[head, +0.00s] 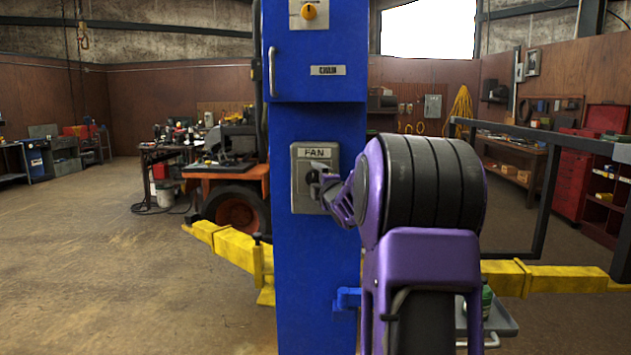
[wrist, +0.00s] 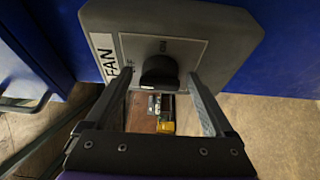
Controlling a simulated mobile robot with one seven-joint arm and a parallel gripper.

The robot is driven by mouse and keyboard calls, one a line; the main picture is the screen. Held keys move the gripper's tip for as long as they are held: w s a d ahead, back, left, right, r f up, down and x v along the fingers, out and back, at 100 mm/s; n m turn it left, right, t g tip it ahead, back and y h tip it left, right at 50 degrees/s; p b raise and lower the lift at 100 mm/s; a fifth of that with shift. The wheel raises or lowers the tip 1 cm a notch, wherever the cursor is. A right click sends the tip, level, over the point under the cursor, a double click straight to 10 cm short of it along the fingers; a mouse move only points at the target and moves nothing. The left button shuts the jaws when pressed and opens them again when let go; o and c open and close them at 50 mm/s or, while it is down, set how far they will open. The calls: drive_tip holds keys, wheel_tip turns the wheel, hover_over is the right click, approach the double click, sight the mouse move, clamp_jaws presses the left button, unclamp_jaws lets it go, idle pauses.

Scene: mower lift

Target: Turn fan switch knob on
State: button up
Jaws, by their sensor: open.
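The fan switch is a grey box (head: 300,190) with a FAN label on the front of the blue column. It also shows in the wrist view (wrist: 225,35), turned sideways. Its black round knob (wrist: 159,70) stands out from the plate, with small lettering beside and above it. I cannot tell which way the knob points. My gripper (head: 325,187) is at the box, covering most of the knob in the head view. In the wrist view my gripper (wrist: 162,78) is open, with one finger on each side of the knob and gaps between.
The blue column (head: 318,260) carries a second box above with a yellow-orange knob (head: 309,12) and a handle (head: 271,72). Yellow lift arms (head: 235,248) reach out low on both sides. A mower (head: 235,180) stands behind at left. The floor at left is clear.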

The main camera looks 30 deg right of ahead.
drive_tip(key=c, duration=1.3)
drive_tip(key=shift+f+b, duration=0.15)
drive_tip(key=shift+b, duration=0.25)
drive_tip(key=shift+w+a+f+m+t+h+b, duration=0.15)
drive_tip(key=shift+m+h+b, duration=1.4)
drive_tip(key=shift+m, duration=2.15)
drive_tip(key=shift+w+a+m+t+h+b, duration=0.1)
drive_tip(key=shift+m+h+b, duration=1.45)
drive_tip(key=shift+m, duration=2.15)
drive_tip(key=shift+w+a+f+m+t+h+b, duration=0.15)
drive_tip(key=shift+m+h+b, duration=1.4)
drive_tip(key=shift+m, duration=2.15)
drive_tip(key=shift+s+r+m, duration=0.1)
drive_tip(key=shift+r+m, duration=0.05)
drive_tip(key=shift+m, duration=0.15)
